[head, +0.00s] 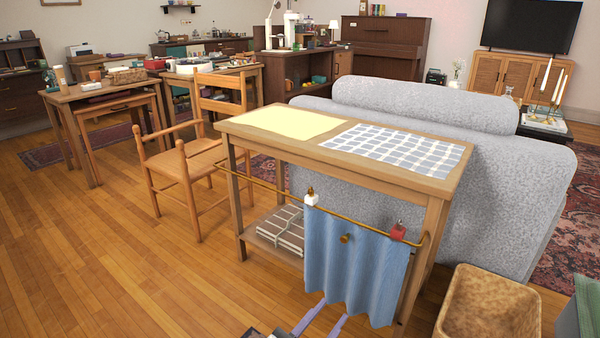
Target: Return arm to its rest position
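My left gripper (335,309) shows at the bottom edge, below and in front of the blue cloth (352,262). Its two pale purple fingers stand apart with nothing seen between them, so it looks open. Most of the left arm is cut off by the frame. My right gripper is not in view. The blue cloth hangs from a brass rail (262,187) on the front of a wooden table (232,128). A white clip (311,199) and a red clip (398,232) sit at its top edge.
A yellow mat (288,122) and a checked cloth (398,150) lie on the table. Folded striped cloth (282,230) rests on its lower shelf. A wicker basket (488,308) stands at right, a grey sofa (505,175) behind. The wooden floor at left front is clear.

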